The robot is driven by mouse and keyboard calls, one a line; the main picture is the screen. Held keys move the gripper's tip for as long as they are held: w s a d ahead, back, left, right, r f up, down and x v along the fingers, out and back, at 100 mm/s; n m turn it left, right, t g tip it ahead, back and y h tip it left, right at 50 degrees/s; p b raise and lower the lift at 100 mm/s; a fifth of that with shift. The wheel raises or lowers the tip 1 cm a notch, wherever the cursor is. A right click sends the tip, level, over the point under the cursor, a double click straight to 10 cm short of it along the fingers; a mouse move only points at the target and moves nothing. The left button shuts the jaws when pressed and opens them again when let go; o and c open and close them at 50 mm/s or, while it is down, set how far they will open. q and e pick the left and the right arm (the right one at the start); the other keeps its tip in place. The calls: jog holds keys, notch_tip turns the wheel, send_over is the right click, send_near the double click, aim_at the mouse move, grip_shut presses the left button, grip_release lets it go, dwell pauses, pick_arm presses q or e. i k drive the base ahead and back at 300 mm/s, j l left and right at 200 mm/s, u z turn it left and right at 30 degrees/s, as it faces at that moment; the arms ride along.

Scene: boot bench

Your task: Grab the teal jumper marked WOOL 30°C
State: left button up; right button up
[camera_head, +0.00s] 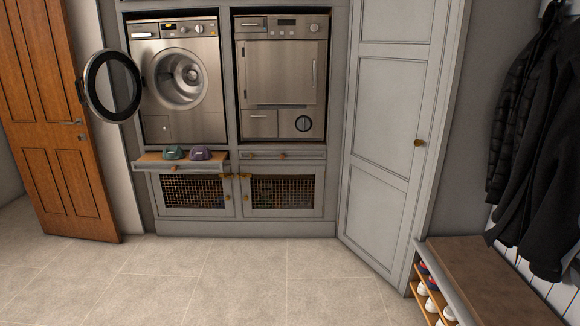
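A small teal folded-looking item (174,153) lies on a pulled-out wooden shelf (150,157) below the washing machine. It has a pale label, too small to read, so I cannot confirm it says WOOL 30°C. A purple item (208,154) of similar shape, also with a pale label, lies just to its right. Neither of my grippers is in view.
The washing machine (180,80) has its round door (112,86) swung open to the left, above the shelf's left end. A second appliance (282,75) is shut. A shoe bench (490,285) and dark coats (540,150) are at right. The tiled floor (230,280) ahead is clear.

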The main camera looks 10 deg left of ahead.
aim_at(172, 152)
jog(key=i+j+u, duration=0.2)
jog(key=i+u, duration=0.15)
jog(key=i, duration=0.25)
jog(key=i+u, duration=0.3)
jog(key=i, duration=0.3)
jog(key=i+l+u, duration=0.15)
jog(key=i+u, duration=0.2)
jog(key=i, duration=0.25)
jog(key=i+l+u, duration=0.35)
jog(key=i, duration=0.25)
